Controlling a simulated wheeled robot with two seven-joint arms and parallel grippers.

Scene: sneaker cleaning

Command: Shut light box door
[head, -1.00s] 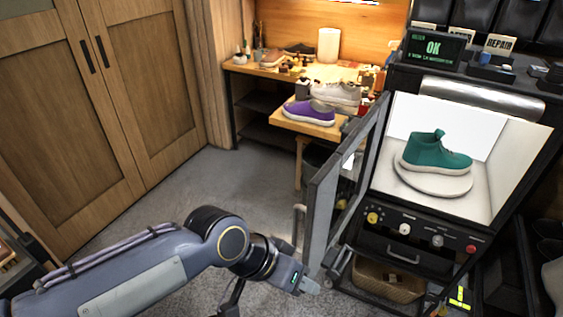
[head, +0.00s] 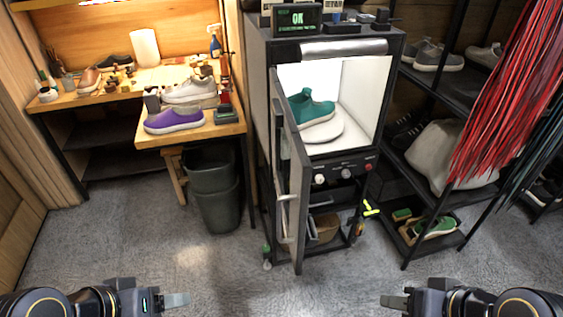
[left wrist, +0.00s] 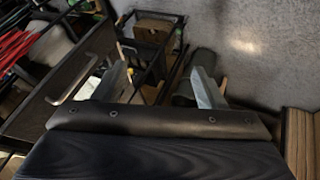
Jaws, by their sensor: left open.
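The light box (head: 386,95) stands in the middle of the head view with its lit white interior visible. Its dark door (head: 292,215) is hinged on the left and stands open, swung out toward me, with a pale vertical handle (head: 282,208). Inside, a teal sneaker (head: 316,106) rests on a round white turntable (head: 326,131); the door edge hides part of both. My left gripper (head: 178,300) is low at the left, apart from the door; its two fingers show spread and empty in the left wrist view (left wrist: 160,90). My right gripper (head: 393,300) is low at the right, apart from the box, its jaw gap unclear.
A workbench (head: 232,128) with a purple shoe (head: 173,121) is at the left, and a dark bin (head: 215,190) stands beneath it. A shoe rack (head: 440,95) and red laces (head: 505,95) are at the right. The floor in front is clear.

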